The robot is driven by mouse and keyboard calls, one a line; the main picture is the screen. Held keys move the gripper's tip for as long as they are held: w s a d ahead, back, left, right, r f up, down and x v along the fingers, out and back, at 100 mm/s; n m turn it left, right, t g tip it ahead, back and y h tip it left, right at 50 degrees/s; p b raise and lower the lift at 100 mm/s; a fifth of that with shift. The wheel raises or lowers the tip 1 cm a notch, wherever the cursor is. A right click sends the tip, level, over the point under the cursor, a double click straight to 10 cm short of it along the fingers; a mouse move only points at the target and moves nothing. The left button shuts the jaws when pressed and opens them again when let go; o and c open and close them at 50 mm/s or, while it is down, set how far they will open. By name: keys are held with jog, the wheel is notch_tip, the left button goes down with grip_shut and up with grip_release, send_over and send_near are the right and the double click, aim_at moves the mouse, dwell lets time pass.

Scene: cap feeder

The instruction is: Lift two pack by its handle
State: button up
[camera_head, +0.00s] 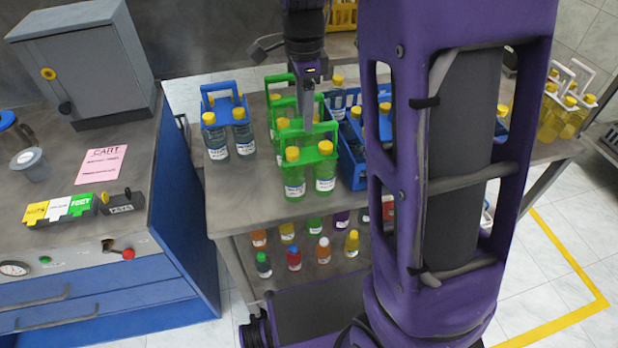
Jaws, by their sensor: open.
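Several two packs stand on the grey cart top, each with two yellow-capped bottles in a coloured carrier with a handle. A green two pack (309,153) is at the front middle, with more green carriers (281,88) behind it. A blue two pack (227,122) stands to the left, apart from the green ones. My gripper (307,106) points down among the green handles and is open. The picture does not show whether it touches a handle. My purple column hides part of the cart's right side.
A blue crate (352,172) with bottles stands right of the green packs. White-handled packs (566,105) stand at the far right. Small bottles (294,255) stand on the lower shelf. A blue workbench (110,285) with a grey box (85,60) is at left. The cart top's front left is bare.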

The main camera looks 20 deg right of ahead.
jog(key=f, duration=0.2)
jog(key=d+f, duration=0.1)
jog(key=shift+s+f+b, duration=0.35)
jog(key=shift+s+f, duration=0.05)
jog(key=shift+a+f, duration=0.1)
jog(key=shift+f, duration=0.5)
jog(key=shift+f, duration=0.2)
grip_shut()
jog(key=shift+w, duration=0.1)
dwell(1.1)
